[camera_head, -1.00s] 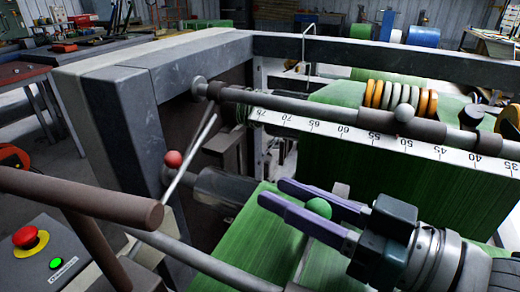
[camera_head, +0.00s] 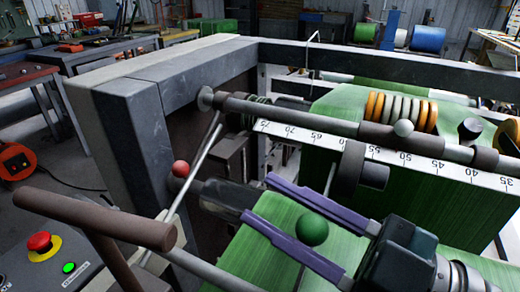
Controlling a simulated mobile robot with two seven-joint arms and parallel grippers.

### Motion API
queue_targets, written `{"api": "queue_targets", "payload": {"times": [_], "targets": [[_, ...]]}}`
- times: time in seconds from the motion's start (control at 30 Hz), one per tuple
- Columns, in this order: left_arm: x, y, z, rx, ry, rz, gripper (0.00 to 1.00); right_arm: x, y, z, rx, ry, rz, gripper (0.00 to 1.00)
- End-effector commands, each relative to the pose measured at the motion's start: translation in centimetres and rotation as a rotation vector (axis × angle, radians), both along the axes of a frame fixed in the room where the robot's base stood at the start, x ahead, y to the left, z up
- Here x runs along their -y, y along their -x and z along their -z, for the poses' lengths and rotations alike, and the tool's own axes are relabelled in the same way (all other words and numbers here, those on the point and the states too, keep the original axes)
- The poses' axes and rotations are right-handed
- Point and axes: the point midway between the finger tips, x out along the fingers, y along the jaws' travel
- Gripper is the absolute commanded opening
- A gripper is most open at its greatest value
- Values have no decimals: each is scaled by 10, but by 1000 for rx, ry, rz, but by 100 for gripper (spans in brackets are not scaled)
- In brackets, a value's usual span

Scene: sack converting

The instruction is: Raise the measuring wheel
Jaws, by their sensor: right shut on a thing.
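A dark grey wheel (camera_head: 371,175), which looks like the measuring wheel, is in front of the white numbered scale (camera_head: 400,160), above the green sheet (camera_head: 425,205). My right gripper (camera_head: 257,197) comes in from the lower right, with long purple fingers on either side of a green ball knob (camera_head: 312,229). It is shut on this knob, well behind the fingertips. Whatever carries the knob is hard to make out. My left gripper is not in view.
A red ball knob (camera_head: 180,169) on a thin rod stands left of my right gripper. A brown bar (camera_head: 95,219) crosses the lower left, above a panel with a red stop button (camera_head: 40,242). A grey shaft with rings (camera_head: 400,110) and a frame post (camera_head: 130,140) stand beyond.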

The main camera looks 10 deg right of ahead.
Motion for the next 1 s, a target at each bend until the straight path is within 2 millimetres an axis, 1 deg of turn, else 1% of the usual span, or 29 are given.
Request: {"api": "queue_targets", "payload": {"times": [0.03,0.2,0.5,1.0], "targets": [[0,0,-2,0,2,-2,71,-3,3,-5,32,11,-3,0],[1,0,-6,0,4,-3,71,-8,11,-9,119,70,-3,0],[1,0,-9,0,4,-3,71,-14,19,-11,115,67,-5,0],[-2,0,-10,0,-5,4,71,-15,21,-10,111,66,-5,0]]}}
